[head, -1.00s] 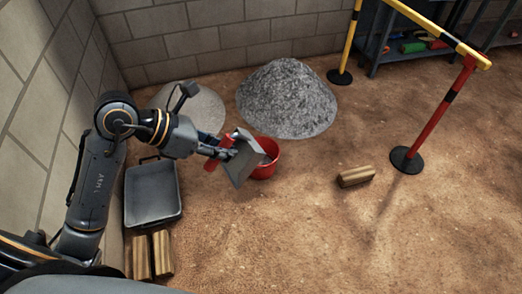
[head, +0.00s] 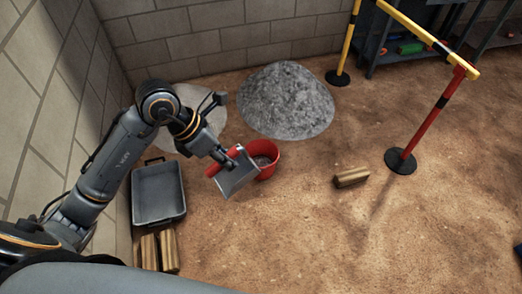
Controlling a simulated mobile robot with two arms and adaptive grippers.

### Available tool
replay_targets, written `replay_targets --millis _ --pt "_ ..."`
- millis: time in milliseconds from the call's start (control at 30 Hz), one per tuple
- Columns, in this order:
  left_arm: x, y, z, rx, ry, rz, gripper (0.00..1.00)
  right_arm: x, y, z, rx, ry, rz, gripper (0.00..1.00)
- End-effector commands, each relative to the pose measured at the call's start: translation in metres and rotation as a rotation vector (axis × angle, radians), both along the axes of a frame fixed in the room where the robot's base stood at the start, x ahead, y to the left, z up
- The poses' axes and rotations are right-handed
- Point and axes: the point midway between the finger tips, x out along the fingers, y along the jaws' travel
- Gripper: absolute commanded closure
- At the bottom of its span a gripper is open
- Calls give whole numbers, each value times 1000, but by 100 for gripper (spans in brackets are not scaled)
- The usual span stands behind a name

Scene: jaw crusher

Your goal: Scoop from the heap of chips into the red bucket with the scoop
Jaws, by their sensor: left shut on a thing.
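The heap of grey chips (head: 286,101) lies on the ground near the back wall. The red bucket (head: 268,173) stands upright just in front of it; its opening faces up and shows something greyish inside, too small to tell. My left gripper (head: 223,158) is shut on the scoop (head: 238,176), which has a red handle and a grey metal pan. The scoop is at the bucket's left front side in the picture and covers part of its rim and wall. I cannot tell whether they touch. The pan looks bare. My right gripper is not in view.
A paler heap (head: 205,130) lies behind my left arm. A grey tray (head: 158,194) and wooden blocks (head: 160,250) sit by the left wall. A block (head: 351,177) and barrier posts (head: 400,161) stand right. The ground in front is clear.

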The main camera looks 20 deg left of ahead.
Motion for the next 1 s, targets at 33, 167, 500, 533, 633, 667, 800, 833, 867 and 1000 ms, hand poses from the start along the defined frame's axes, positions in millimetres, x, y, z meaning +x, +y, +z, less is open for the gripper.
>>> replay_targets --millis 33,167,500,533,633,667,800,833,867,1000 --pt "1 0 10 16 17 0 100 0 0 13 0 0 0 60" --pt "1 0 14 61 65 -1 100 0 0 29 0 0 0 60" --pt "1 -1 26 186 210 -1 100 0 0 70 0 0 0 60" --pt "1 -1 28 198 224 0 100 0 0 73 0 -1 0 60" --pt "1 0 31 240 272 0 100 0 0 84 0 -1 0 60" --pt "1 -1 32 253 287 -1 100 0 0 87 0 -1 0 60" --pt "1 0 32 292 329 0 100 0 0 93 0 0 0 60" --pt "0 0 31 295 333 0 100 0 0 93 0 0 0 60" --pt "0 0 31 297 335 -1 100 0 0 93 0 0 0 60" --pt "0 0 29 298 336 0 100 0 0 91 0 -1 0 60"
